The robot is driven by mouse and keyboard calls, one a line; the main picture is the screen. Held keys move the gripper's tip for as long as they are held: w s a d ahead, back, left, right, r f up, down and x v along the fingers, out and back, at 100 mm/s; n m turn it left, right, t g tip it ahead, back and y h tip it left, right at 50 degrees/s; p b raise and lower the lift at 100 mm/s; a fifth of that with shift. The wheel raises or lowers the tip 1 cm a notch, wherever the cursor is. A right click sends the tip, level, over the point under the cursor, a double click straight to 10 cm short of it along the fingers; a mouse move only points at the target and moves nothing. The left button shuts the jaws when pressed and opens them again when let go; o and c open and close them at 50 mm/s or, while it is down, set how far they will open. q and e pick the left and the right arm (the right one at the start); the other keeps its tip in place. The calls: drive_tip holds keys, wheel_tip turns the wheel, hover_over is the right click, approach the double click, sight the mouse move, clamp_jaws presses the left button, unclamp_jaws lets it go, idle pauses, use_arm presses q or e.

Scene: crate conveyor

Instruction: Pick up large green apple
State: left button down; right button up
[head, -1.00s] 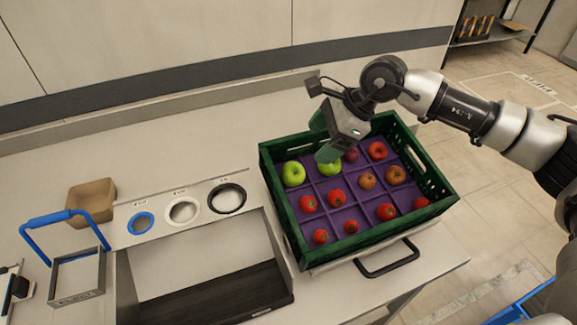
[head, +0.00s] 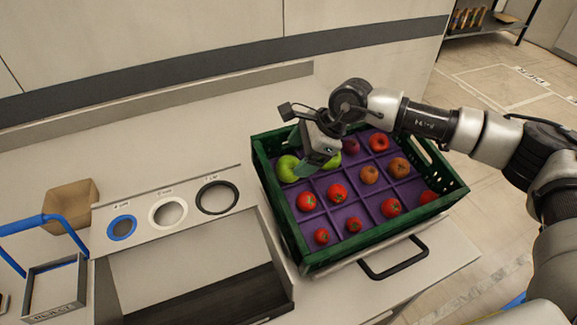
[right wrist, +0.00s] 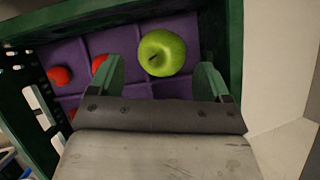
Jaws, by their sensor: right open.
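In the head view a large green apple (head: 288,169) lies in the back left compartment of the green crate (head: 296,232). A second green apple (head: 333,161) lies to its right, partly hidden by my gripper. My right gripper (head: 312,163) is over the back left of the crate, just right of the large apple. In the right wrist view a green apple (right wrist: 162,52) shows between and beyond the open, empty fingers of my right gripper (right wrist: 161,66), near a crate wall. Contact cannot be told. My left gripper is out of view.
The crate has a purple divider (head: 324,208) with red and brownish fruit in other compartments. Left of it is a counter panel with round rings (head: 168,211), a brown bin (head: 70,203) and a blue-handled holder (head: 55,290). A black handle (head: 395,262) sticks out in front.

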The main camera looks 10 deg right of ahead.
sight(294, 162)
drive_tip(key=p+x, duration=0.1)
drive_tip(key=x, duration=0.1)
drive_tip(key=p+x, duration=0.1)
drive_tip(key=x, duration=0.1)
drive_tip(key=shift+w+d+f, duration=0.25)
drive_tip(key=shift+f, duration=0.15)
drive_tip(key=shift+a+f, duration=0.2)
drive_tip(key=shift+f, duration=0.1)
drive_tip(key=shift+c, duration=0.4)
drive_tip(key=shift+w, duration=0.1)
drive_tip(key=c, duration=0.6)
drive_tip(key=shift+r, duration=0.1)
